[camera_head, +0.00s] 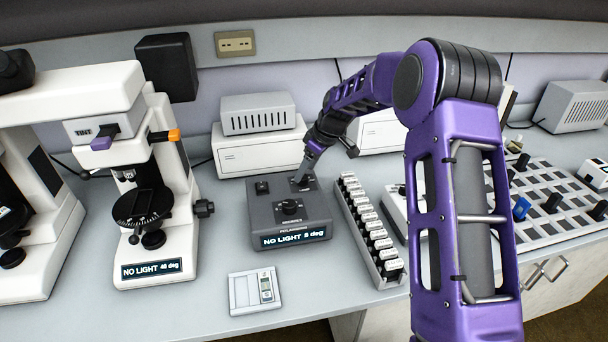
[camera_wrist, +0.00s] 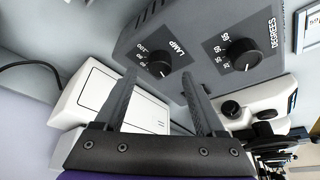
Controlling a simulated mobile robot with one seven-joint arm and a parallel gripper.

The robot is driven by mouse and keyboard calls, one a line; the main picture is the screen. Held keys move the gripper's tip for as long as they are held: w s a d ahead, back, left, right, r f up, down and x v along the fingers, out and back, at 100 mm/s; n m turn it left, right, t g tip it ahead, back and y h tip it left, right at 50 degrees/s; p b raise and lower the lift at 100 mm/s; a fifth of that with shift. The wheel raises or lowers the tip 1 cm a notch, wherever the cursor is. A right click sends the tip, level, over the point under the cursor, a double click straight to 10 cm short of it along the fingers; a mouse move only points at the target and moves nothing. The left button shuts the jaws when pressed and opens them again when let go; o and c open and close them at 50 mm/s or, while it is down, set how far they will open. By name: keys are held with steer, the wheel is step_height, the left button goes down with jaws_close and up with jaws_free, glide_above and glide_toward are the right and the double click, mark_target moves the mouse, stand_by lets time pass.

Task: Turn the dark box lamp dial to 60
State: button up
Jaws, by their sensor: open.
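The dark grey box (camera_head: 265,215) stands mid-bench in the head view, its front display reading "NO LIGHT 8 deg". In the wrist view its black lamp dial (camera_wrist: 160,68), labelled LAMP, has small scale marks whose setting I cannot read surely. The larger black degrees dial (camera_wrist: 242,52) is right of it; it also shows on the box top in the head view (camera_head: 290,207). My gripper (camera_head: 303,179) is over the back right of the box top. Its open fingers (camera_wrist: 159,76) lie either side of the lamp dial in the wrist view; I cannot tell whether they touch it.
A rack of labelled vials (camera_head: 370,230) stands close right of the box. A white microscope (camera_head: 150,180) is left, and a small white device (camera_head: 254,291) lies in front. Grey-and-white units (camera_head: 258,145) stand behind. Bare bench lies front left of the box.

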steer(key=shift+x, duration=1.3)
jaws_close()
